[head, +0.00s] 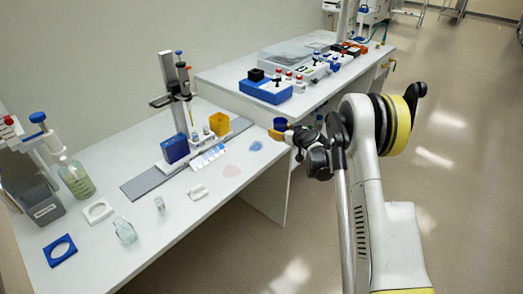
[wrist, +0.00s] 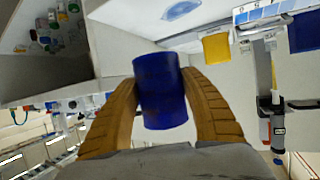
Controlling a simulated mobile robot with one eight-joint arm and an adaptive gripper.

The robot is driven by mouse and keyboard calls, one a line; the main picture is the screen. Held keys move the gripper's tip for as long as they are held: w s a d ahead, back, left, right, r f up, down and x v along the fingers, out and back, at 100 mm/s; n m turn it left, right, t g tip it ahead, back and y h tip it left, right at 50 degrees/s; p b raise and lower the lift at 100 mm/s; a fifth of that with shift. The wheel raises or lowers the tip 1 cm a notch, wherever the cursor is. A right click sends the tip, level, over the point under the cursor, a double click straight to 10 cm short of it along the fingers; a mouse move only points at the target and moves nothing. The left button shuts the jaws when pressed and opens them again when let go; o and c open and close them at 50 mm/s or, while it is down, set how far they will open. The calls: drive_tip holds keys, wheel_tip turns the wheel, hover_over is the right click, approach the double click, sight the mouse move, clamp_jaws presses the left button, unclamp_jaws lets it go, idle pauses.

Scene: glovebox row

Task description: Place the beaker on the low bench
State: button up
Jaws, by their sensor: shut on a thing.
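A dark blue, cylinder-shaped beaker (wrist: 161,92) is between the two tan fingers of my gripper (wrist: 163,88) in the wrist view. The fingers touch it on both sides. In the head view the beaker (head: 280,124) is small and blue at the tip of my gripper (head: 281,133), in the air by the right edge of the low bench (head: 185,222). The low bench is the white one on the left. Whether the beaker holds anything cannot be told.
A yellow box (head: 219,124), a blue box (head: 174,148) and a stand (head: 178,92) occupy the low bench's back. A pink patch (head: 231,171) and a blue patch (head: 256,146) lie near its right edge. A glass vessel (head: 125,231) stands nearer. A higher bench (head: 230,77) adjoins behind.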

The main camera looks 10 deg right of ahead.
drive_tip(key=b, duration=0.4)
hover_over(256, 154)
wheel_tip(256, 154, down, 6)
drive_tip(key=shift+f, duration=0.1)
wheel_tip(256, 154, down, 4)
drive_tip(key=shift+f+b, duration=0.1)
drive_tip(key=shift+b, duration=0.9)
drive_tip(key=o, duration=1.2)
